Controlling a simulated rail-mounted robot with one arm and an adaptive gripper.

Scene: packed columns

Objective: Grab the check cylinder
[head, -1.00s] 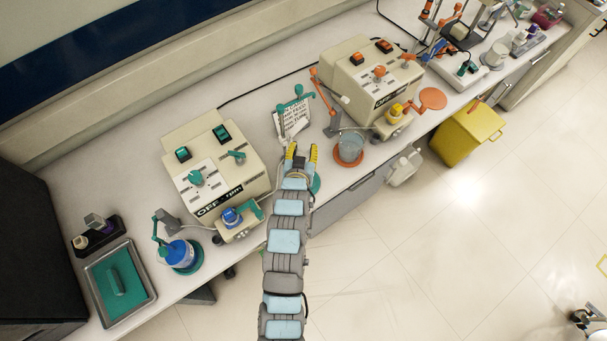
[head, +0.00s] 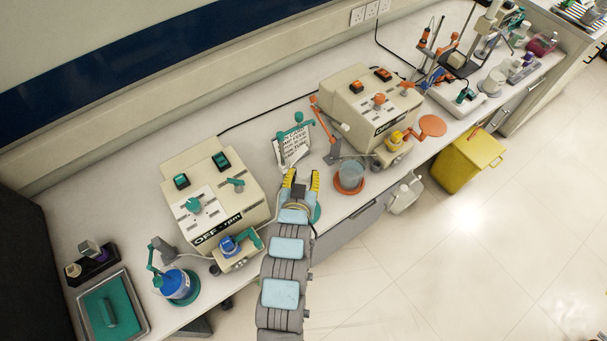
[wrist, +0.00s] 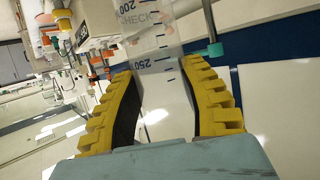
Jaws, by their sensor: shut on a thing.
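The check cylinder (wrist: 155,62) is clear, with blue graduation marks and the word CHECK, in the wrist view. It runs between the yellow-padded fingers of my gripper (wrist: 165,108), which is shut on it. In the head view my gripper (head: 301,182) is over the bench's front edge, between the two beige pump boxes. There the cylinder is too faint to make out clearly.
A written card (head: 292,148) stands just behind my gripper. The teal-switched box (head: 212,200) is to the left and the orange-switched box (head: 368,108) to the right. A clear beaker (head: 351,173) on an orange base stands close on the right.

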